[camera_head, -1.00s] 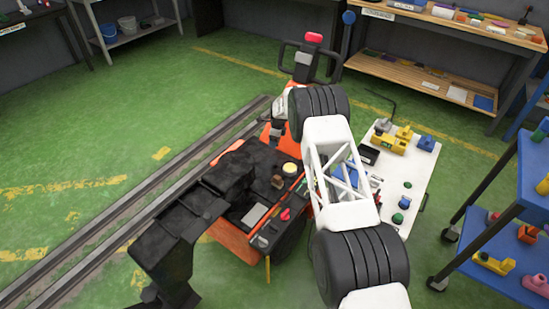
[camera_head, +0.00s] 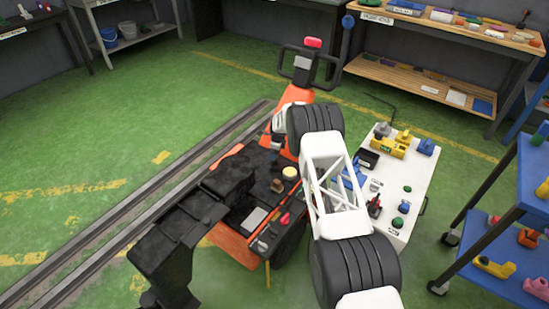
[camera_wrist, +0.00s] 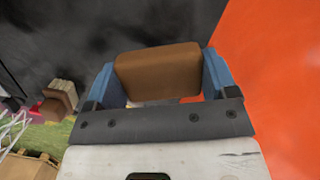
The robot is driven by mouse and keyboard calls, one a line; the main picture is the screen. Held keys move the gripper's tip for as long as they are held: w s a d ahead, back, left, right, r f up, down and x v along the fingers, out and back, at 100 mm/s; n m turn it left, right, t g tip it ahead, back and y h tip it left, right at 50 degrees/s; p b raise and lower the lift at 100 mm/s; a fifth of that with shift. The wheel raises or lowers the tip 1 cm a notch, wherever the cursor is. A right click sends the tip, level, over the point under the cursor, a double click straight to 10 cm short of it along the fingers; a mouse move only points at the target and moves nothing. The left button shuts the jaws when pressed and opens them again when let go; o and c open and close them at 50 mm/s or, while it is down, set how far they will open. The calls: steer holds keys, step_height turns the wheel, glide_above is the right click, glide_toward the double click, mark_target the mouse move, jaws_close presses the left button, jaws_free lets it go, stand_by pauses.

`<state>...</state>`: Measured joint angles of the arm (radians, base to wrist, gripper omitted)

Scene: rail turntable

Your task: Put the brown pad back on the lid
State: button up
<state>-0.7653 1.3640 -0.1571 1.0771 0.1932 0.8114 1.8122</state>
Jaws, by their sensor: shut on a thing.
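The brown pad (camera_wrist: 158,72) is a block with rounded edges, held between the two blue fingers of my gripper (camera_wrist: 160,80) in the wrist view. A dark surface lies behind the pad, and I cannot tell whether they touch. In the head view my arm reaches over the orange and black cart, and its wrist hides the gripper and the pad. The cart's black top (camera_head: 232,180) shows in the head view. I cannot tell for certain which part is the lid.
An orange wall (camera_wrist: 275,75) is close to the right finger. A small brown block (camera_head: 277,186) and a round cream piece (camera_head: 290,173) sit on the cart. A white board with parts (camera_head: 404,205) stands right of my arm. Rails (camera_head: 110,225) run left of the cart.

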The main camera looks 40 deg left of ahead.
steer(key=shift+f, duration=1.9)
steer(key=shift+f, duration=0.65)
